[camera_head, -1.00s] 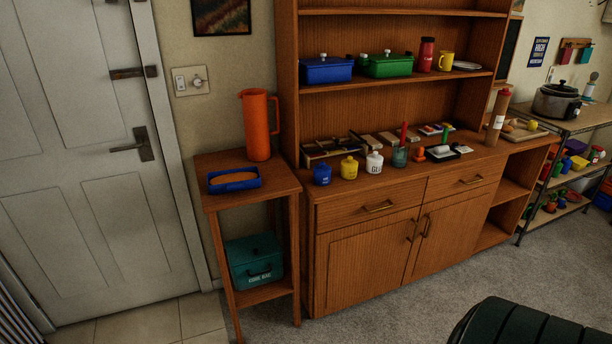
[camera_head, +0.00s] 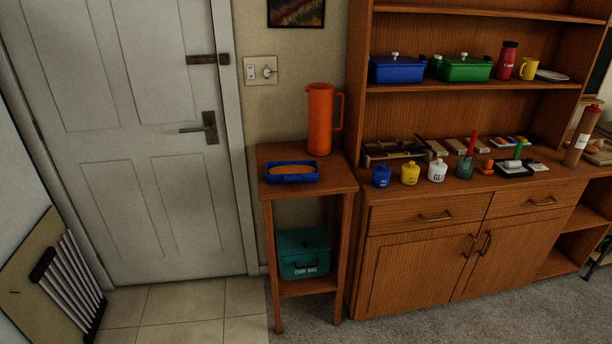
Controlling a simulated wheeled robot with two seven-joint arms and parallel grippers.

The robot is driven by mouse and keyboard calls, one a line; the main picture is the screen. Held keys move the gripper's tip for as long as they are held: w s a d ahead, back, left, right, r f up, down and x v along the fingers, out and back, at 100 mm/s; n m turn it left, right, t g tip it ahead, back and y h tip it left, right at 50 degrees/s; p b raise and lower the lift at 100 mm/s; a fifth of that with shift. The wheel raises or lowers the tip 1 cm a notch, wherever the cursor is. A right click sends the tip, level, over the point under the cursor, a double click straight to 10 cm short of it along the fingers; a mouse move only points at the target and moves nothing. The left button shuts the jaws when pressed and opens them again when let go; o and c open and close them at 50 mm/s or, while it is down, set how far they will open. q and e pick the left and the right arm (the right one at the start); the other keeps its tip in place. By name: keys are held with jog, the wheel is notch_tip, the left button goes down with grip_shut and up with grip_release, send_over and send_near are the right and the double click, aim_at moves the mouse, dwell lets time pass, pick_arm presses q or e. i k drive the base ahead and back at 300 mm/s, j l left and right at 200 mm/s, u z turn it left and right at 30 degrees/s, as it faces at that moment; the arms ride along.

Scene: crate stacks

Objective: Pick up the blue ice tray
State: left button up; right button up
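A small blue tray (camera_head: 292,179) lies on the top of a narrow wooden side table (camera_head: 333,186), near its front left. An orange-brown oval thing lies in the tray. I cannot tell for sure that this is the ice tray. An orange jug (camera_head: 320,120) stands behind it to the right, apart from it. Neither of my grippers shows in the head view.
A teal box marked "COOL BAG" (camera_head: 303,255) sits on the side table's lower shelf. A wooden cabinet (camera_head: 412,268) with jars and small items stands to the right. A white door (camera_head: 140,130) is at the left, with a slatted rack (camera_head: 70,285). The floor in front is clear.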

aim_at(284, 171)
jog(key=i+l+u, duration=0.15)
jog(key=i+l, duration=0.45)
jog(key=i, duration=0.3)
jog(key=i+l+u, duration=0.15)
jog(key=i+l, duration=0.6)
jog(key=i, duration=0.1)
